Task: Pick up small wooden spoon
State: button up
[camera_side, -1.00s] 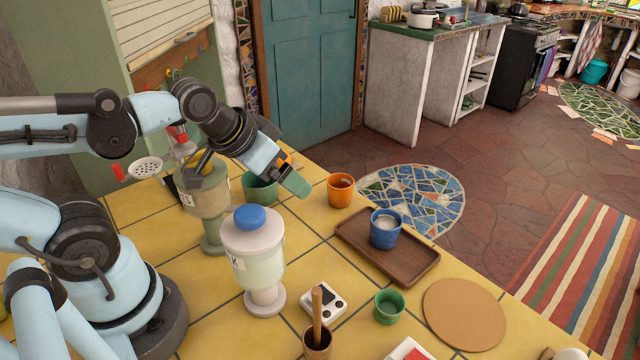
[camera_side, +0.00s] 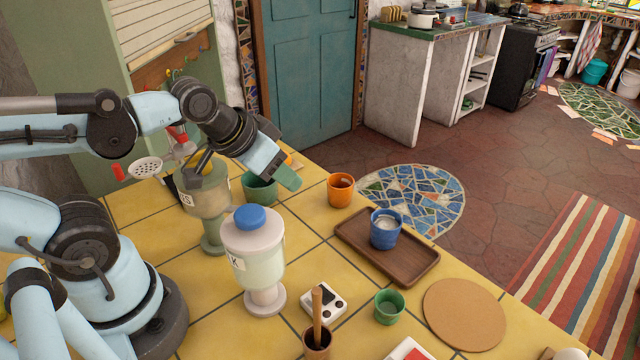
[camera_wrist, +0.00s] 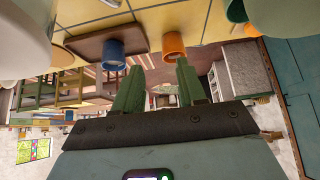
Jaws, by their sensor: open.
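A wooden handle (camera_side: 317,303) sticks up from a small brown cup (camera_side: 318,342) at the bottom of the side view. It may be the small wooden spoon; its lower end is hidden in the cup. My gripper (camera_side: 288,181) is far from it, up and to the left in the side view, above the yellow counter near a green cup (camera_side: 259,189). In the wrist view my gripper (camera_wrist: 158,78) shows two green fingers spread apart with nothing between them. I cannot make out the spoon in the wrist view.
An orange cup (camera_side: 340,192), a brown tray (camera_side: 410,262) with a blue cup (camera_side: 385,230), a small green cup (camera_side: 388,308) and a cork mat (camera_side: 464,314) lie to the right.

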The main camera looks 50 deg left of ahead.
notch_tip(320, 180, up, 10)
jog(key=n+g, duration=0.2)
jog(key=g, duration=0.5)
send_over(317, 288)
jog(key=shift+w+f, duration=0.1)
jog(key=shift+f, duration=5.95)
grip_shut()
